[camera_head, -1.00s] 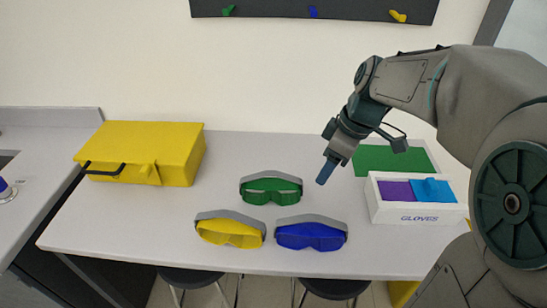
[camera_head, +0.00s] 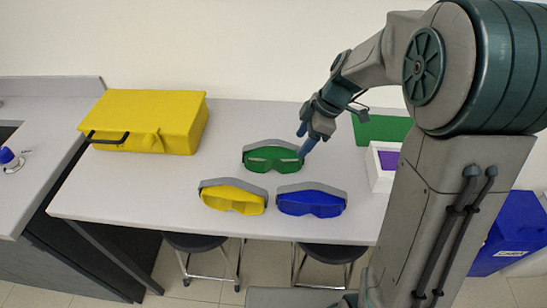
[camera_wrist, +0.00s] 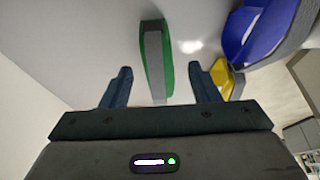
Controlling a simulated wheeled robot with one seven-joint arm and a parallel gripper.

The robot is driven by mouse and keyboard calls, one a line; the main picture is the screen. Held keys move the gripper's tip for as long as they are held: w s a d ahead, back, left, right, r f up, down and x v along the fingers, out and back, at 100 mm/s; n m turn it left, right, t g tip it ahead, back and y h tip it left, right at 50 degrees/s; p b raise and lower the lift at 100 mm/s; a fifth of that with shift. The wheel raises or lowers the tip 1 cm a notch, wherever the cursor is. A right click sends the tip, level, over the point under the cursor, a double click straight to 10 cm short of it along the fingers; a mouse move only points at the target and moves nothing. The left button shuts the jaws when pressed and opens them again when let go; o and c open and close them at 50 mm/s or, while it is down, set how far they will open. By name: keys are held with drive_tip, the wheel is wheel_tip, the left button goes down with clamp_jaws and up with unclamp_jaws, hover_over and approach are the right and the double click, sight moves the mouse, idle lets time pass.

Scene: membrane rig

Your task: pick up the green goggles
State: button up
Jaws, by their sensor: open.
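The green goggles (camera_head: 271,159) lie on the grey table behind the yellow and blue pairs, with a grey strap along their back. My gripper (camera_head: 304,142) is above the table at the right end of the green goggles, its fingers angled down. In the wrist view the green goggles (camera_wrist: 157,60) appear edge-on, ahead of and between the two spread fingers of my gripper (camera_wrist: 159,85). The gripper is open and empty. I cannot tell whether a finger touches the goggles.
Yellow goggles (camera_head: 233,199) and blue goggles (camera_head: 311,203) lie in front of the green pair. A yellow case (camera_head: 155,122) stands at the table's left. A white glove box (camera_head: 378,180), partly hidden by my arm, and a green mat (camera_head: 380,129) are at right.

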sight(295, 149)
drive_tip(key=x, duration=0.2)
drive_tip(key=p+x, duration=0.1)
drive_tip(key=x, duration=0.1)
drive_tip(key=shift+a, duration=0.4)
drive_tip(key=shift+a+f, duration=0.1)
drive_tip(key=shift+f, duration=0.35)
drive_tip(key=c, duration=0.9)
